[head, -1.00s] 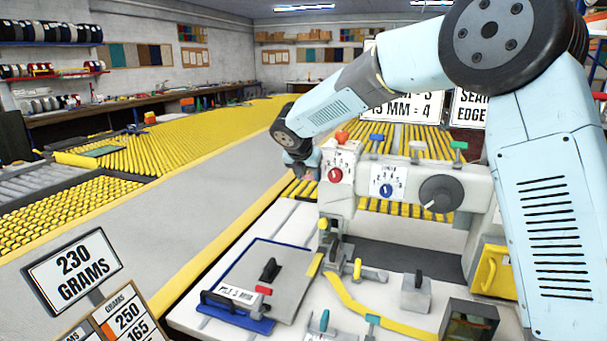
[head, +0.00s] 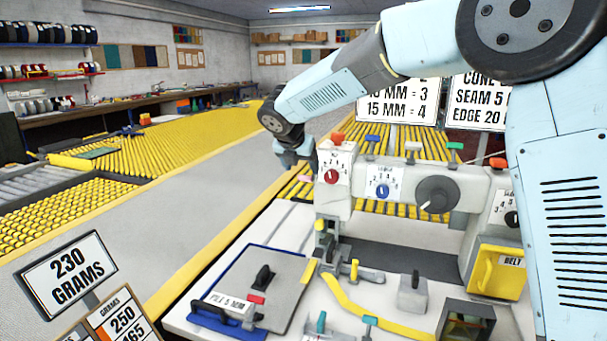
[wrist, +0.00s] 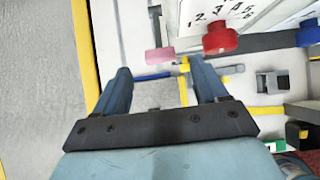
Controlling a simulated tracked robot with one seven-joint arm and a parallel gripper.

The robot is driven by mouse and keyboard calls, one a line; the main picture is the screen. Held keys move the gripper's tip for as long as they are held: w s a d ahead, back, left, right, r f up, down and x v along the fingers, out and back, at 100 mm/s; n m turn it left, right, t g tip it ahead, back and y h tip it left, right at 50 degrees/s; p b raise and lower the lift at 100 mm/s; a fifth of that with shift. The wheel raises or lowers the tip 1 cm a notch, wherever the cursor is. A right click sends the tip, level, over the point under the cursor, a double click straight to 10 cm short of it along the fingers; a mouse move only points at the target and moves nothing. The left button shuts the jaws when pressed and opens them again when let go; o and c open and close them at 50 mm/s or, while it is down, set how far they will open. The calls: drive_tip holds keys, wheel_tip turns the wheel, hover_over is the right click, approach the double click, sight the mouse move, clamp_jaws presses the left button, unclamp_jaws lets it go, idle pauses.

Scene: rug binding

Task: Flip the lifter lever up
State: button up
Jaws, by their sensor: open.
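In the wrist view a small lever with a pink tip (wrist: 159,56) sticks out at the side of the sewing machine head, left of the red dial (wrist: 220,38). It looks like the lifter lever, though no label on it is readable. My gripper (wrist: 161,75) is open and empty. Its two fingers point toward the machine, and the pink tip appears between and just beyond the fingertips. In the head view my gripper (head: 294,152) is beside the left end of the white machine (head: 334,197).
A yellow-tipped part (head: 320,225) is low on the machine head. Below are a blue-edged board (head: 270,285), a grey block (head: 412,294) and a yellow strip (head: 350,305) on the white table. Signs stand behind the machine. The grey aisle left of the table is clear.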

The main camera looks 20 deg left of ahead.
drive_tip(key=v, duration=0.8)
